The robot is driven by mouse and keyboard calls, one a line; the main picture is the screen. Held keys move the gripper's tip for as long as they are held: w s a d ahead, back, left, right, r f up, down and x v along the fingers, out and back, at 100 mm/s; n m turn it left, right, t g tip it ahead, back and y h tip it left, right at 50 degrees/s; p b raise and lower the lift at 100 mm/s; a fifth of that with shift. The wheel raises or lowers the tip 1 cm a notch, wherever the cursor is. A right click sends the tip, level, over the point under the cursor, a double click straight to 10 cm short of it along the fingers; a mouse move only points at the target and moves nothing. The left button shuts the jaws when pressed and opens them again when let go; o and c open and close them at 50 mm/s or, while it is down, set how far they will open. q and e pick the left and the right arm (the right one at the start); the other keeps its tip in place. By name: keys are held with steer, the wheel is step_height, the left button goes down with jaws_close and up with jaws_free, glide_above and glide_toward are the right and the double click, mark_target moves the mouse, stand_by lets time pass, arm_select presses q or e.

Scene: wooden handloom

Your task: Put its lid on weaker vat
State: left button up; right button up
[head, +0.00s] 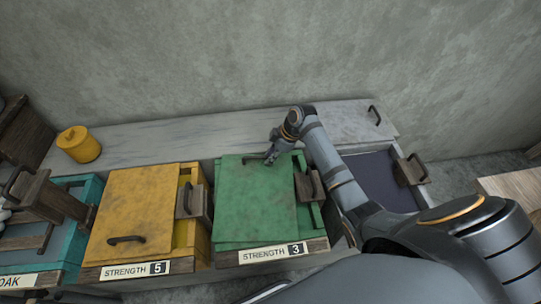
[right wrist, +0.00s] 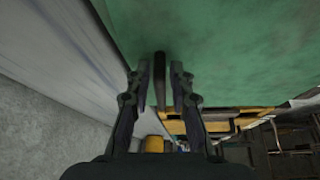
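The green vat (head: 310,217) has a label reading STRENGTH 3, and the yellow vat (head: 196,235) beside it reads STRENGTH 5. A flat green lid (head: 250,205) lies over most of the green vat, leaving a strip at its right side. A yellow lid (head: 135,205) lies over most of the yellow vat, its dark handle at the front. My right gripper (head: 272,157) is at the green lid's back edge. In the right wrist view, its fingers (right wrist: 161,75) stand either side of the lid's dark handle (right wrist: 160,68), with gaps showing. My left gripper is out of view.
A dark-filled vat (head: 380,180) stands at the right, with a grey lid (head: 350,120) behind it. A teal vat (head: 88,190) is at the left. A yellow pot (head: 78,145) sits on the grey ledge (head: 180,140) by the wall.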

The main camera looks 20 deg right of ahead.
steer(key=shift+o, duration=1)
steer(key=v, duration=1.2)
